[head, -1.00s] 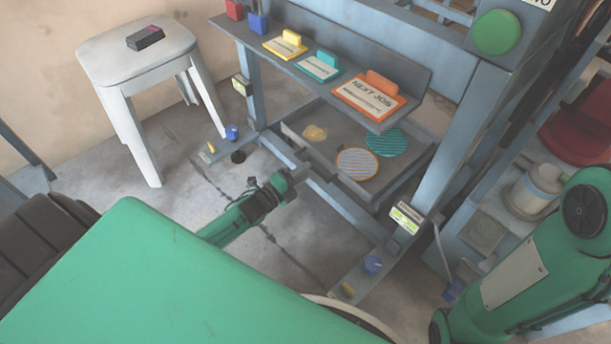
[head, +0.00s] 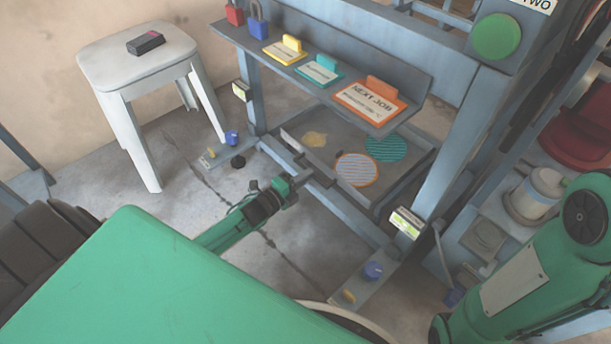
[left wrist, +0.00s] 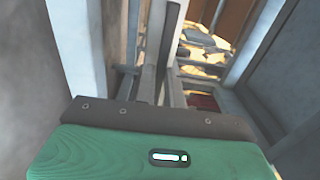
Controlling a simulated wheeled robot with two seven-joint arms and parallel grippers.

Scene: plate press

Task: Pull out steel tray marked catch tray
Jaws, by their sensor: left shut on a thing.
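The grey steel tray (head: 408,176) sits low inside the press frame in the head view, beneath the sloping shelf. An orange-rimmed striped disc, a teal striped disc and a yellowish patch lie in it. I cannot read a catch tray mark on it. My left gripper (head: 308,184) is at the tray's front edge and is shut on what looks like its dark handle (head: 322,179). The grip itself is small and partly hidden. The left wrist view shows dark bars close ahead of the green gripper body. My right gripper is out of view.
The shelf above holds an orange NEXT JOB card (head: 370,101), a teal card and a yellow card. Frame feet (head: 357,287) with blue knobs stand either side of the front. A white stool (head: 138,58) stands at left. Floor before the tray is partly clear.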

